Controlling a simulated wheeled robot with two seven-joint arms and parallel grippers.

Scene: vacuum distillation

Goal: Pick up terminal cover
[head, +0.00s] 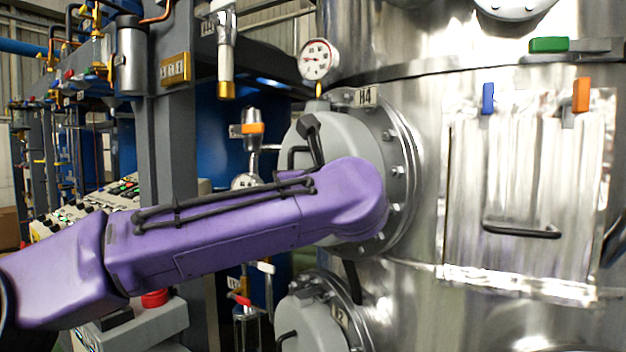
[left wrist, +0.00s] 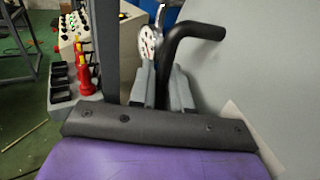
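A grey round cover (head: 346,131) with a black bar handle (head: 311,138) sits on a bolted flange of the steel vessel, beside a tag reading H4. I take it as the terminal cover; no label says so. My purple left arm reaches across its lower part and hides the gripper in the head view. In the left wrist view, my left gripper (left wrist: 166,86) has its two grey fingers on either side of the black handle (left wrist: 192,31), with no clear gap. The cover's grey face (left wrist: 262,70) fills the right of that view. My right gripper is not in view.
A pressure gauge (head: 319,60) stands just above the cover. A second grey cover (head: 308,326) is below. A steel panel (head: 530,185) with a black handle is to the right. Pipes, valves and a control panel (head: 88,208) lie to the left.

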